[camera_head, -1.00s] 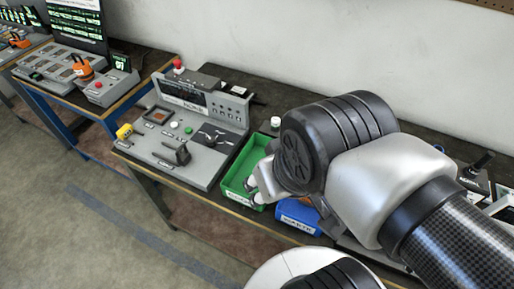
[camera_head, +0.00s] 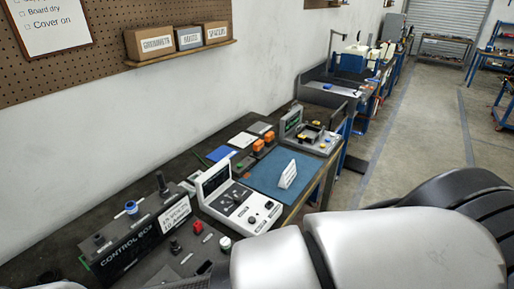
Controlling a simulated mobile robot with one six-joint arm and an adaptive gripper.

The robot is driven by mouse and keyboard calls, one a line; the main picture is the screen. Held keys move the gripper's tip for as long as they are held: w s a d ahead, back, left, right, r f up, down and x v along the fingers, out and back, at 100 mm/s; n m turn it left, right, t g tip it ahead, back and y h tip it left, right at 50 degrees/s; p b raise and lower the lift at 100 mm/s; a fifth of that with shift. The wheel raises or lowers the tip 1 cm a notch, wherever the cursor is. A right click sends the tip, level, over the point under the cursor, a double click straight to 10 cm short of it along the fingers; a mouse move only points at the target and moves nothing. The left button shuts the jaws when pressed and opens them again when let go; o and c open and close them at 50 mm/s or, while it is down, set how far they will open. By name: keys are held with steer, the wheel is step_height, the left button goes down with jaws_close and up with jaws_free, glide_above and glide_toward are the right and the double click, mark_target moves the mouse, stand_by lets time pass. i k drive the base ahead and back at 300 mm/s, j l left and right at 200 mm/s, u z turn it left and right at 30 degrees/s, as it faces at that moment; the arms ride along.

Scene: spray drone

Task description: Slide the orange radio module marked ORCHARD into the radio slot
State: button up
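Two small orange modules, one nearer (camera_head: 258,146) and one farther (camera_head: 269,135), stand side by side at the back of the bench, beyond the blue mat (camera_head: 272,180). Their markings are too small to read, so I cannot tell which says ORCHARD. A grey unit (camera_head: 326,147) with dark recesses and an upright screen stands past the mat. I cannot tell where the radio slot is. My gripper is out of view; only large links of my arm show at the lower right.
A white console (camera_head: 240,208) and a black control box (camera_head: 130,245) stand on the near bench. A white folded sign (camera_head: 288,174) stands on the mat. Labelled boxes sit on a wall shelf (camera_head: 182,53). Open floor lies to the right.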

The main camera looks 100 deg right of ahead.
mark_target(258, 146)
steer(key=z, duration=3.4)
